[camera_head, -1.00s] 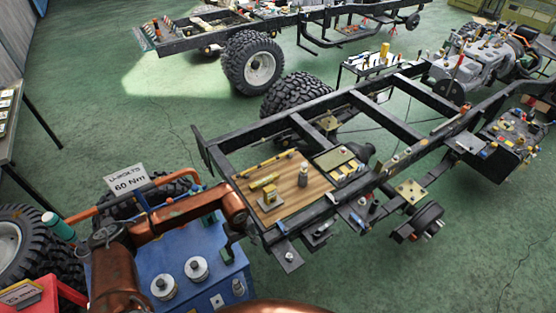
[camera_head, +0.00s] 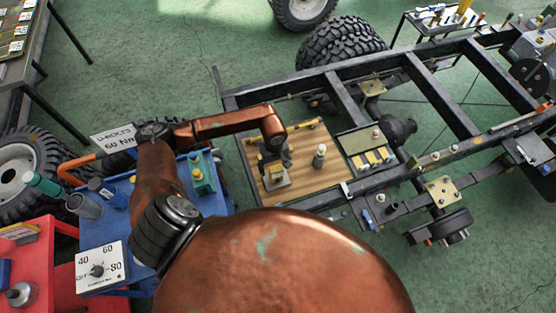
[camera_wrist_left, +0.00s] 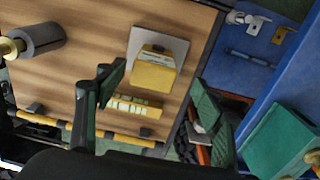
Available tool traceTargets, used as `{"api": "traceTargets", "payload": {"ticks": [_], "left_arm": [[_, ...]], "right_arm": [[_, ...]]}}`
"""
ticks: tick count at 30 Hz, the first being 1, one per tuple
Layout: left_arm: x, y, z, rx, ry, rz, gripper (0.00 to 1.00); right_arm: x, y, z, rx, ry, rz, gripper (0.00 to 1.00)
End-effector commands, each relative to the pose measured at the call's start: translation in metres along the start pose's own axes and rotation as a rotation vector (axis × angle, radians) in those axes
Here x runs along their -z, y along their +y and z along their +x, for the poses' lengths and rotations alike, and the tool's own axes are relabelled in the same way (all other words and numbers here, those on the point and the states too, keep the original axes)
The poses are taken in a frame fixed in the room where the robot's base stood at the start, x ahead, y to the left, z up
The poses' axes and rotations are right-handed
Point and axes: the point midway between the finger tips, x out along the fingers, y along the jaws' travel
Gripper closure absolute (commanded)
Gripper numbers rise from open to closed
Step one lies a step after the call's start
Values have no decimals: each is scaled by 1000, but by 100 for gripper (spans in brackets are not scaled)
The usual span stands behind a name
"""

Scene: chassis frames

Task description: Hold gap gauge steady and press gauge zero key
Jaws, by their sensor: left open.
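A yellow block on a grey plate (camera_head: 274,173) stands on the wooden board; it looks like the gap gauge. In the left wrist view the yellow block (camera_wrist_left: 154,70) lies ahead of the fingers. A smaller yellow segmented block (camera_wrist_left: 136,106) lies nearer, between the fingers. I cannot make out a zero key. My left gripper (camera_head: 275,156) hangs over the board beside the yellow block, partly hiding it. In the left wrist view the left gripper (camera_wrist_left: 160,98) is open, with its two dark fingers wide apart and nothing held. My right gripper is not in view.
The wooden board (camera_head: 318,186) sits on the dark chassis frame (camera_head: 425,85). A grey cylinder (camera_head: 320,156) stands on it, and a yellow bar (camera_head: 312,126) lies along its far edge. A blue cart (camera_head: 125,225) with a dial box (camera_head: 102,268) is at left.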

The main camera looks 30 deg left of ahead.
Motion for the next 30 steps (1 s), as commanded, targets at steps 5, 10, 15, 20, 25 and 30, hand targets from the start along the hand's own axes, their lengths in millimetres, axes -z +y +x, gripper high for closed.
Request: {"api": "traceTargets", "payload": {"ticks": [5, 10, 15, 20, 25, 30], "left_arm": [[2, 4, 30, 5, -6, -3, 38], [3, 6, 51, 4, -6, -1, 38], [3, 6, 60, 5, -4, 1, 38], [4, 6, 62, 4, -3, 2, 38], [3, 6, 61, 4, -3, 2, 43], [3, 6, 61, 4, -3, 2, 54]], "right_arm": [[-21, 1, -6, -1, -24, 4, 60], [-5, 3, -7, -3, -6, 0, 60], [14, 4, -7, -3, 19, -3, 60], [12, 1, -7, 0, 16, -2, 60], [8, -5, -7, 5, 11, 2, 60], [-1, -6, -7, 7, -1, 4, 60]]}}
